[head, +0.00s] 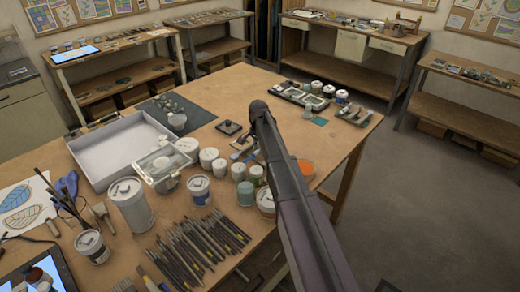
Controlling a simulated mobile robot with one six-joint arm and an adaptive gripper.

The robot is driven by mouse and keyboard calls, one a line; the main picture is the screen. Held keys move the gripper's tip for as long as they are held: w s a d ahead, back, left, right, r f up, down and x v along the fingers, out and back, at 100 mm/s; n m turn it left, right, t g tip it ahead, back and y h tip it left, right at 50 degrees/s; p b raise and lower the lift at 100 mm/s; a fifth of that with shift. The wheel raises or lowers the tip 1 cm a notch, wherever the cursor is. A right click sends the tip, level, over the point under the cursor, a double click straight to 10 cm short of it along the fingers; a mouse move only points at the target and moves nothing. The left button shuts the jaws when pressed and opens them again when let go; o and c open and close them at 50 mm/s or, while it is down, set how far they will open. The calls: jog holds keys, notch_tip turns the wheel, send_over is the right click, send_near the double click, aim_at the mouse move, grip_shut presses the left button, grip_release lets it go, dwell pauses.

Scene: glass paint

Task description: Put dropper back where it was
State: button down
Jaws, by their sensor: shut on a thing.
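My arm reaches up from the bottom right, over the right part of the wooden work table (345,118). My gripper (243,152) shows only in part, small and dark, left of the arm and below its far end. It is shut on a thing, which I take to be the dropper. The dropper's shape cannot be made out, as the arm and gripper cover that spot. White lidded jars (209,158) stand just left of the gripper, and green-grey jars (246,192) stand in front of it.
A white tray (88,149) and a clear-lidded box (160,164) are at left. A dark palette tray (302,97) lies at the back. Bare tabletop lies at the back middle.

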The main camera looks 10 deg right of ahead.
jog(key=shift+f+b, duration=0.55)
jog(key=shift+f, duration=0.05)
dwell(1.6)
jog(key=shift+c, duration=2.1)
grip_release()
jog(key=shift+s, duration=0.1)
jog(key=shift+r, duration=0.1)
